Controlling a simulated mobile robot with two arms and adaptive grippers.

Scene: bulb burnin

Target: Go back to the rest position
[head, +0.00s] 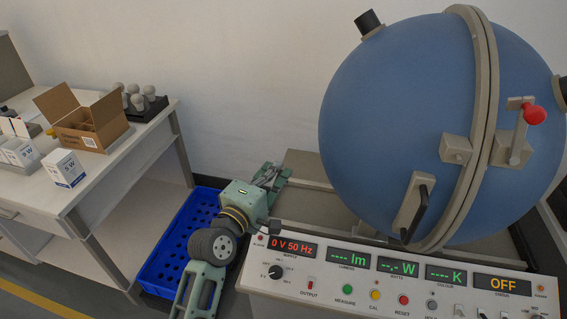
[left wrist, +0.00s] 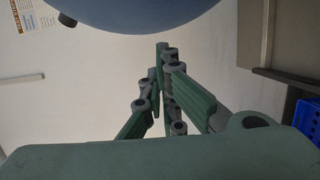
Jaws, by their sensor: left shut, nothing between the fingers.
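My left gripper (head: 268,176) is in the head view, left of the large blue sphere (head: 400,110) and behind the left end of the control panel (head: 262,279). Its green fingers are shut with nothing between them. In the left wrist view my left gripper (left wrist: 163,50) shows its fingers together against a pale wall, with the sphere's underside (left wrist: 140,8) above it. My right gripper is in neither view.
A blue perforated crate (head: 168,248) stands on the floor under my left arm. A workbench (head: 150,130) at the left holds an open cardboard box (head: 85,125), white cartons (head: 64,168) and a dark rack of bulbs (head: 146,103). The sphere has a red-knobbed latch (head: 534,115).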

